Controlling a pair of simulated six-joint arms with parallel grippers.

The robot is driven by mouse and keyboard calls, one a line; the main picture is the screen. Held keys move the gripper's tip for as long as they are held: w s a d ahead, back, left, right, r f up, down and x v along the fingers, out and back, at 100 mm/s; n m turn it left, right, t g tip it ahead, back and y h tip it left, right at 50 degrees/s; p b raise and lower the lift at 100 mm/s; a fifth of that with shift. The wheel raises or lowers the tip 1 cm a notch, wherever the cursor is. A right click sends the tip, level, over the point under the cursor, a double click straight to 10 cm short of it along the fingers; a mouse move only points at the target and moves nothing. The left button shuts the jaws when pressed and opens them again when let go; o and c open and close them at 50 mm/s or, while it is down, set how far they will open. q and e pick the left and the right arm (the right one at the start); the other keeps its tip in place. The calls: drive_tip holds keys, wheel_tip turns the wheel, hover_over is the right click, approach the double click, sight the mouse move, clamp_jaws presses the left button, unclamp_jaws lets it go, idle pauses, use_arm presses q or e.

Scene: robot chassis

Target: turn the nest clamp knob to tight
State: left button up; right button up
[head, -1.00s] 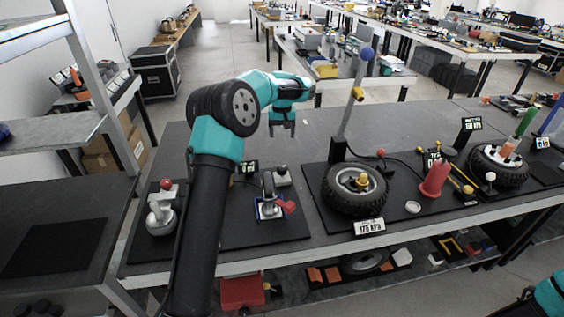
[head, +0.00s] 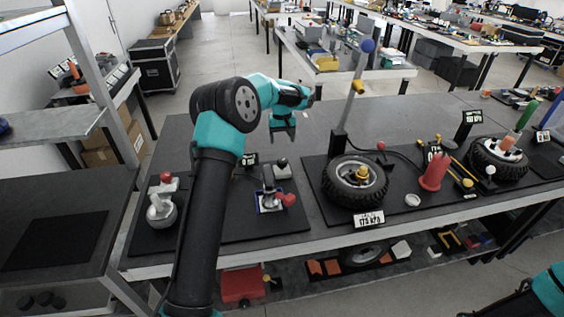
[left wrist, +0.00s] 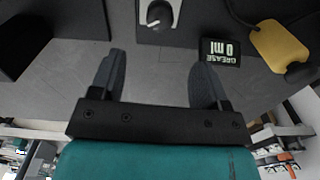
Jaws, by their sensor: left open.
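The clamp knob (head: 281,162) is a dark knob on a small grey block at the back of the left black mat. In the left wrist view the knob (left wrist: 158,14) shows at the top centre with a pale pointer mark, cut by the picture's edge. A caster (head: 269,196) sits in a blue-edged nest in front of it, beside a red handle (head: 287,199). My left gripper (head: 284,138) points down above the table behind the knob. Its fingers (left wrist: 159,65) are open and empty, apart from the knob. My right gripper is out of view; only part of that arm shows.
A display reading "GREASE 0 ml" (left wrist: 220,51) stands beside the knob, with a yellow object (left wrist: 281,45) further right. A tyre (head: 354,182) and an upright post (head: 348,112) stand to the right.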

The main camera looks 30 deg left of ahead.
sight(282, 160)
use_arm(q)
wheel_tip(282, 160, down, 12)
drive_tip(key=shift+r, duration=0.1)
idle(0.4)
drive_tip(key=c, duration=0.9)
drive_tip(key=m, duration=0.4)
drive_tip(key=shift+m, duration=0.3)
